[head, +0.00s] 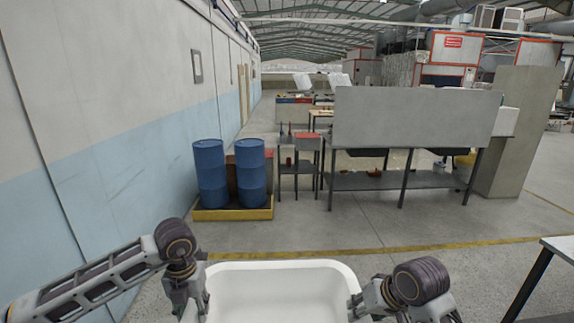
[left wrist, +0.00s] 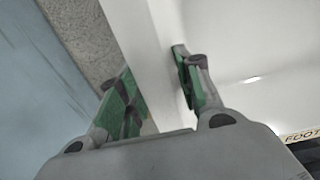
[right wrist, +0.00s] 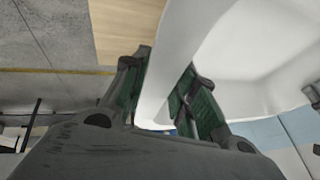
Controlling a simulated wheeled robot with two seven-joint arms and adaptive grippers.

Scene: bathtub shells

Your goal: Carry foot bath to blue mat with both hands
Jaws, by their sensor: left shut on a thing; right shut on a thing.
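The foot bath (head: 282,290) is a white tub at the bottom middle of the head view, with its front part cut off by the frame. My left gripper (head: 198,303) is shut on its left wall; in the left wrist view the fingers (left wrist: 152,62) stand either side of the white rim. My right gripper (head: 358,303) is shut on its right wall; in the right wrist view the fingers (right wrist: 165,62) straddle the rim. A label reading "FOOT" (left wrist: 303,135) shows at the edge of the left wrist view. I see no blue mat in any view.
A grey and blue wall (head: 100,130) runs along the left. Two blue drums (head: 210,175) stand on a yellow pallet (head: 232,213) ahead. A grey workbench (head: 390,181) is ahead right, a table edge (head: 558,247) at far right. A wooden surface (right wrist: 120,30) shows in the right wrist view.

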